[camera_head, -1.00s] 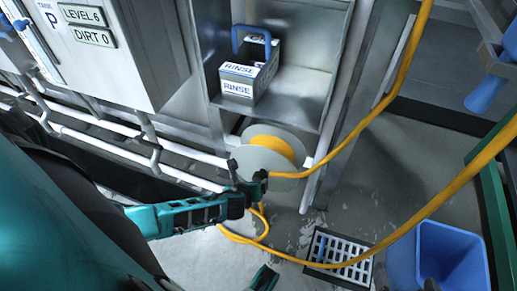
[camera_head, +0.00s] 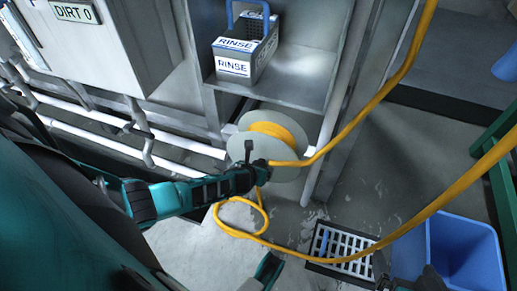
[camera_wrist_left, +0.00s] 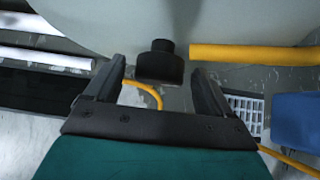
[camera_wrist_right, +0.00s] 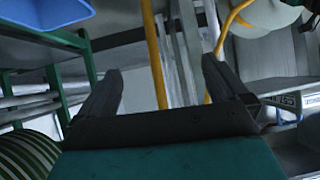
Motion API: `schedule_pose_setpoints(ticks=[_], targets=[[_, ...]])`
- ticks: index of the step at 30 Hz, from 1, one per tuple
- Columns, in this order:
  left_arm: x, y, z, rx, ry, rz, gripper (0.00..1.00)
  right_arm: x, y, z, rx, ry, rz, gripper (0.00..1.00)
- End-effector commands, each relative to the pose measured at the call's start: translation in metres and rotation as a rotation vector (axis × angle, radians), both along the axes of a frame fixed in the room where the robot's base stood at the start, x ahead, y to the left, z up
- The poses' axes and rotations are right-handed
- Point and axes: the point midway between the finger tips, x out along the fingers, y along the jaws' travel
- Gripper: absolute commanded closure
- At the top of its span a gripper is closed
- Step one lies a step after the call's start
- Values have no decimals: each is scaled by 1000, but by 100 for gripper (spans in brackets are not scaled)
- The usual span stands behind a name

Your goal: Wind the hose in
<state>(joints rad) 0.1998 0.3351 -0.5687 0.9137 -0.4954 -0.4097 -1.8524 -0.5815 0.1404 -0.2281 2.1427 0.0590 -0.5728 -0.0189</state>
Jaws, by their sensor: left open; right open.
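The hose reel (camera_head: 287,174) has pale round flanges with yellow hose wound between them. It sits low below the shelf. The yellow hose (camera_head: 437,205) runs off it in a loop on the floor and in long stretches to the right. My left gripper (camera_head: 257,166) is at the reel's front. In the left wrist view its open fingers (camera_wrist_left: 158,76) are either side of a dark knob (camera_wrist_left: 160,66) on the reel's face, not closed on it. My right gripper (camera_head: 404,283) shows partly at the bottom edge; in the right wrist view its open fingers (camera_wrist_right: 160,75) are empty, with hose beyond.
A RINSE box (camera_head: 235,67) with a blue handle stands on the metal shelf (camera_head: 300,80) above the reel. A floor drain (camera_head: 342,247) and a blue bin (camera_head: 465,250) lie to the right, near a green frame (camera_head: 497,180). White pipes (camera_head: 100,138) run along the left.

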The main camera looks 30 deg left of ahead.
Motion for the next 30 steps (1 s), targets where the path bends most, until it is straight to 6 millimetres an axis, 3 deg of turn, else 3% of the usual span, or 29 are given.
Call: schedule_pose_setpoints(ticks=[6, 16, 30], targets=[[12, 3, -14, -1, 0, 1, 17, 4, 9, -3, 17, -7, 11, 0], [14, 3, -14, 0, 0, 0, 17, 6, 9, 0, 17, -13, 13, 0], [14, 3, -14, -1, 0, -1, 61, 4, 6, -2, 12, -8, 10, 0]])
